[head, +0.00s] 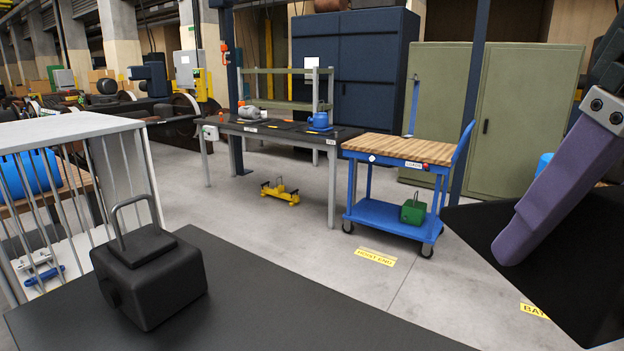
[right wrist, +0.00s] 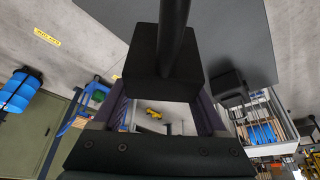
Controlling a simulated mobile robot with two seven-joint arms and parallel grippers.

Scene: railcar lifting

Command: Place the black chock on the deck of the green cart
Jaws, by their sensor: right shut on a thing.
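My right gripper (head: 512,245) comes in at the right edge of the head view, with one purple finger showing. It is shut on a black chock (head: 590,265), which is cut off by the frame edge. In the right wrist view the chock (right wrist: 163,75) sits between the two purple fingers, and a dark bar rises from it. A second black block with a loop handle (head: 150,280) stands on a dark flat surface (head: 290,310) in the foreground. I cannot make out a green cart. My left gripper is not in view.
A blue cart (head: 385,215) with a wooden top has a green block (head: 413,211) on its lower shelf. A yellow block (head: 280,192) lies on the floor by a workbench (head: 275,130). A white barred cage (head: 75,135) stands left. The foreground surface is clear right of the black block.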

